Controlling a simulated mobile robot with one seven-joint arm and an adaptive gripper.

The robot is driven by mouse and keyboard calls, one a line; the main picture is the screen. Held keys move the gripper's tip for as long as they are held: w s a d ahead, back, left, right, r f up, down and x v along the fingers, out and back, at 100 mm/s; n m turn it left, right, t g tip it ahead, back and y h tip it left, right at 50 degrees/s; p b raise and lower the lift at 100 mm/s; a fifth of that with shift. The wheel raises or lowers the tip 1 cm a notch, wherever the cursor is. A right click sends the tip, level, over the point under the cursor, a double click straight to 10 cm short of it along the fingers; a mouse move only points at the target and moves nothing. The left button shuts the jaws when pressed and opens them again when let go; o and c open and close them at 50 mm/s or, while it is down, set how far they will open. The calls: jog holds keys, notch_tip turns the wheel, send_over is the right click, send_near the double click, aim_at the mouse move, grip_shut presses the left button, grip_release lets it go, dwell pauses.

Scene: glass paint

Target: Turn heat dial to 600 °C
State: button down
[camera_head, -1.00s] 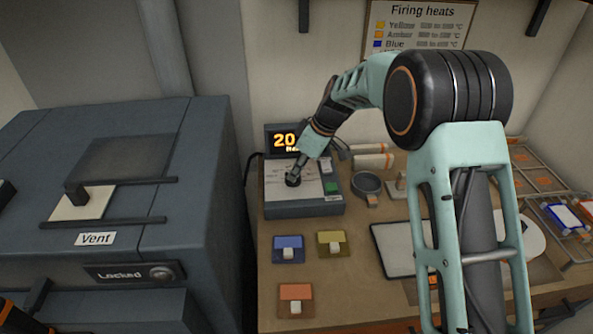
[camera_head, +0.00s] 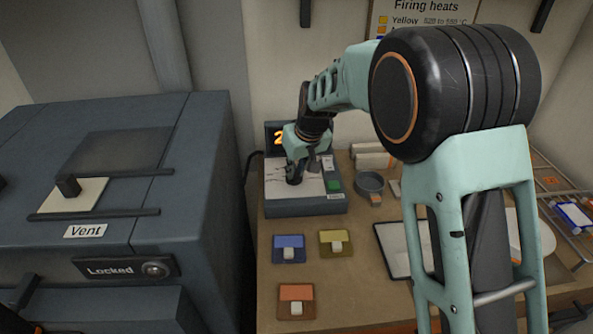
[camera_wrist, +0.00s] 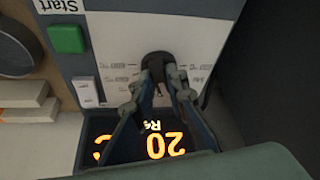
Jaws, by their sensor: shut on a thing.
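The heat dial (camera_wrist: 158,58) is a dark round knob on the pale sloped face of the control box (camera_head: 322,207). Temperature marks ring it, too blurred to read. My gripper (camera_wrist: 160,72) is shut on the dial, with a finger at each side of it in the wrist view. In the head view my gripper (camera_head: 295,178) comes down on the dial from above and hides most of it. The orange display (camera_wrist: 165,146) behind it reads 20, upside down in the wrist view. My gripper covers part of the display in the head view.
A green Start button (camera_wrist: 66,39) and a white switch (camera_wrist: 86,92) sit beside the dial. The grey kiln (camera_head: 200,200) stands left of the box. Blue (camera_head: 289,242), yellow (camera_head: 335,236) and orange (camera_head: 295,292) holders lie in front.

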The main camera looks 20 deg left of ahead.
jog(key=shift+s+a+m+t+h, duration=0.1)
jog(key=shift+m+t+h, duration=0.2)
jog(key=shift+m, duration=0.65)
jog(key=shift+a+m+t+h, duration=0.1)
jog(key=shift+m+h, duration=0.3)
jog(key=shift+m, duration=0.55)
jog(key=c, duration=1.9)
grip_release()
jog(key=shift+c, duration=0.2)
jog(key=v, duration=1.2)
